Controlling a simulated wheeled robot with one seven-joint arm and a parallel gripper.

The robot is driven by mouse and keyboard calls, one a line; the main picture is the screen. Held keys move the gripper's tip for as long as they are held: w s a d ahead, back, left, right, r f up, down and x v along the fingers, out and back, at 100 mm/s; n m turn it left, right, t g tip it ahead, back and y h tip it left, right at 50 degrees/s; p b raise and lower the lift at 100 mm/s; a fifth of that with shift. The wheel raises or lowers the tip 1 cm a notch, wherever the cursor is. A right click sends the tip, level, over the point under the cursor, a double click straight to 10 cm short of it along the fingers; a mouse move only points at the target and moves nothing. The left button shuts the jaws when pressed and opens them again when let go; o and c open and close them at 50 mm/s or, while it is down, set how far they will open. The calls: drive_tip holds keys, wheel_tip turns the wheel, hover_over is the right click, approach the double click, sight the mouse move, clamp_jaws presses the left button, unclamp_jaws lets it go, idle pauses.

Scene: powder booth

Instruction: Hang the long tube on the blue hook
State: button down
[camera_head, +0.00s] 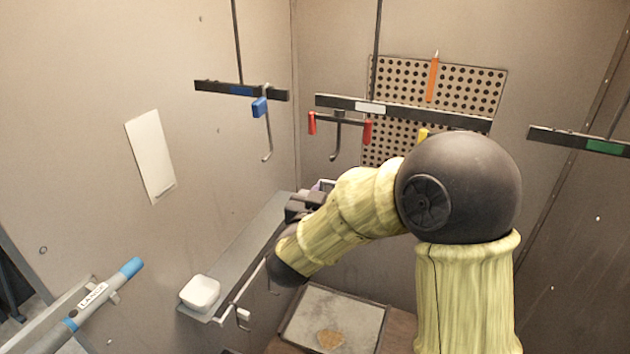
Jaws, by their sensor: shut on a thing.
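The blue hook (267,140) is a grey J-shaped hook with a blue tag, hanging from a dark bar with a blue label at upper left. My gripper (314,197) is dark and sits beyond my forearm, at the far end of the shelf, below and right of the blue hook. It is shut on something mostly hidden. A small purple-edged piece (325,185) shows beside the jaws; I cannot tell whether it is the held thing. I cannot make out the long tube for sure. A dark bar with red ends (340,120) is at the middle hook.
A grey shelf (245,240) with a white front rail bears a white bowl (201,293). A blue-ended lance (95,295) rests at lower left. A pegboard (475,88) and a green-labelled bar (580,141) are behind. A framed tray (310,318) lies below.

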drive_tip(key=w+d+f+n+y, duration=0.1)
drive_tip(key=w+d+f, duration=0.15)
drive_tip(key=f, duration=0.45)
drive_tip(key=w+d+f+n+y, duration=0.1)
drive_tip(key=w+d+f, duration=0.15)
drive_tip(key=f, duration=0.45)
drive_tip(key=w+d+f+y, duration=0.15)
drive_tip(key=d+f, duration=0.25)
drive_tip(key=f, duration=0.4)
drive_tip(key=s+d+f, duration=0.2)
drive_tip(key=s+f, duration=0.1)
drive_tip(key=f, duration=0.1)
drive_tip(key=s+d+f+n+y, duration=0.1)
drive_tip(key=s+f, duration=0.2)
drive_tip(key=f, duration=0.2)
drive_tip(key=s+d+f, duration=0.2)
drive_tip(key=s+f, duration=0.1)
drive_tip(key=f, duration=0.2)
drive_tip(key=shift+d+f+t+y, duration=0.2)
drive_tip(key=shift+d+t+y, duration=0.15)
drive_tip(key=shift+t, duration=0.05)
drive_tip(key=shift+w, duration=0.1)
